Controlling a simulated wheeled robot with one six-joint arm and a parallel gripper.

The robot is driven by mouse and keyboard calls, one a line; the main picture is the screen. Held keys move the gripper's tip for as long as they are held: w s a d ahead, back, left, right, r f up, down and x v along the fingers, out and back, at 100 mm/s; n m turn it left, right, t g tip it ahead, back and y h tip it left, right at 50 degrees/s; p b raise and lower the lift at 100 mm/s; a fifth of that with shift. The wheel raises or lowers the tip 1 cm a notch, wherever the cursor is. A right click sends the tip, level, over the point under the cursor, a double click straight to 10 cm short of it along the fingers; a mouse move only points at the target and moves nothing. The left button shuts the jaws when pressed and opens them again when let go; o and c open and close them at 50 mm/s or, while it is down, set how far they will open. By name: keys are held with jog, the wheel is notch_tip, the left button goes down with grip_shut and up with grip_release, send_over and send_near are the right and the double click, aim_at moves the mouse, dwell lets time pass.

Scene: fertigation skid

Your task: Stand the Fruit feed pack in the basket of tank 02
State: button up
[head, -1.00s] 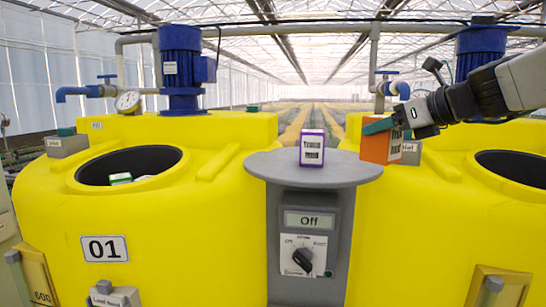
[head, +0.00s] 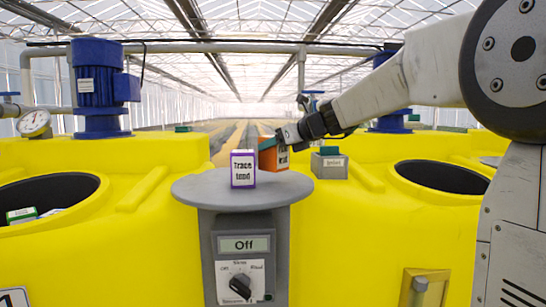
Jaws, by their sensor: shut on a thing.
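The Fruit feed pack (head: 272,159) is an orange box with a pale label, only part of which reads. My gripper (head: 268,144) is shut on its upper part and holds it behind the grey round shelf, in front of the right yellow tank. My arm reaches in from the right. The right tank (head: 370,215) has a dark round opening (head: 443,177), right of the pack. No number shows on this tank, and no basket can be made out inside its opening.
A purple and white Trace feed pack (head: 243,169) stands on the grey shelf (head: 205,192), close to the held pack. Below is a control panel reading Off (head: 244,244). A grey box with a green top (head: 329,164) sits on the right tank. The left tank's opening (head: 45,188) holds packs.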

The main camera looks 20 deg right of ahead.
aim_at(283, 152)
jog(key=shift+f, duration=1.65)
jog(key=shift+f, duration=0.2)
jog(key=o, duration=0.9)
jog(key=shift+o, duration=0.2)
jog(key=shift+s+d+r, duration=0.1)
jog(key=shift+r, duration=0.15)
jog(key=v, duration=1.1)
jog(key=shift+s+d, duration=0.2)
jog(key=shift+s, duration=0.1)
